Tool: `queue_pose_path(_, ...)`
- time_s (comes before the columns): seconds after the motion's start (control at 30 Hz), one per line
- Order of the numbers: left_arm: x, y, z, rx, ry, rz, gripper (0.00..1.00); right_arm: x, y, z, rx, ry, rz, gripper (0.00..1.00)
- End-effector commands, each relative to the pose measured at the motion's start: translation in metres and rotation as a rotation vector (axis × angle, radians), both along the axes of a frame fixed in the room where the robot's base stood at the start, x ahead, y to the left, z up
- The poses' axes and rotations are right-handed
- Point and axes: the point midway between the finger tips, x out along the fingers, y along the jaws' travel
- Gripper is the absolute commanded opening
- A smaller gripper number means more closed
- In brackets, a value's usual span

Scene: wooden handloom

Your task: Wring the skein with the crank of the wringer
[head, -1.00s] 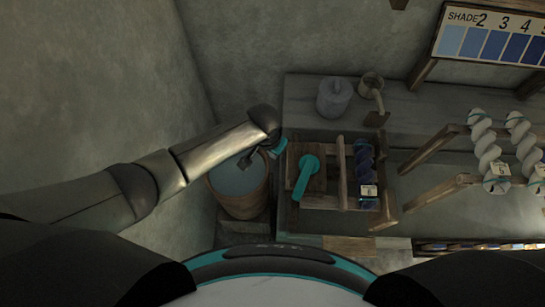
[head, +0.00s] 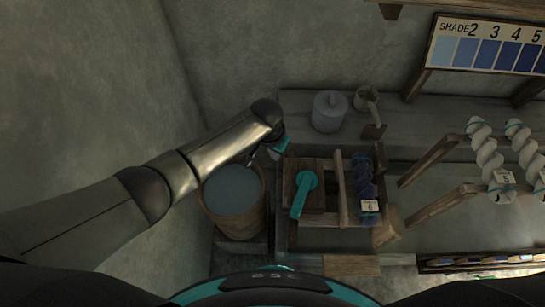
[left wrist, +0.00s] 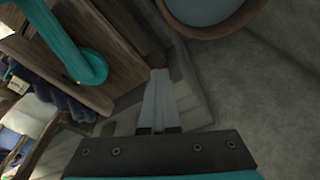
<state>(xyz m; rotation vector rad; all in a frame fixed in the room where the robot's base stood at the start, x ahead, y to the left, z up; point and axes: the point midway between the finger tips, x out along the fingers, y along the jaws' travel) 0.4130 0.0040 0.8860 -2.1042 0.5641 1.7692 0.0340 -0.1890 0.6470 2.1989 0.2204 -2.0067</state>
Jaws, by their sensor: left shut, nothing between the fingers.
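The wringer is a wooden frame (head: 341,190) on the bench, with a teal crank (head: 304,195) on its left side. The crank's arm slants down and left from its round hub; it also shows in the left wrist view (left wrist: 62,40). A dark blue twisted skein (head: 363,180) with a white tag lies along the wringer's right part. The skein shows partly at the left of the left wrist view (left wrist: 55,95). My left gripper (head: 270,152) is up and left of the crank, apart from it. In the left wrist view its fingers (left wrist: 158,100) are together and empty. My right gripper is out of view.
A wooden bucket (head: 262,205) of grey-blue liquid stands left of the wringer, under my left forearm. A lidded grey jar (head: 328,112) and a small cup (head: 366,98) stand behind. Pale skeins (head: 486,155) hang on wooden pegs at the right.

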Motion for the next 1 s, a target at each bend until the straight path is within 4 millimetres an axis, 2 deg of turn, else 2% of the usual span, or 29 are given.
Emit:
queue_pose_path(0.2,0.013,-0.01,-0.002,-0.002,-0.002,0.0,0.0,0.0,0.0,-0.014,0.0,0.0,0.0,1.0)
queue_pose_path(0.37,0.016,-0.013,-0.001,0.0,0.0,0.001,0.0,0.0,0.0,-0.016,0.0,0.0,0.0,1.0)
queue_pose_path(1.0,0.038,-0.042,-0.002,-0.001,-0.002,0.0,0.0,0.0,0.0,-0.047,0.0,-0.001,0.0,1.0)
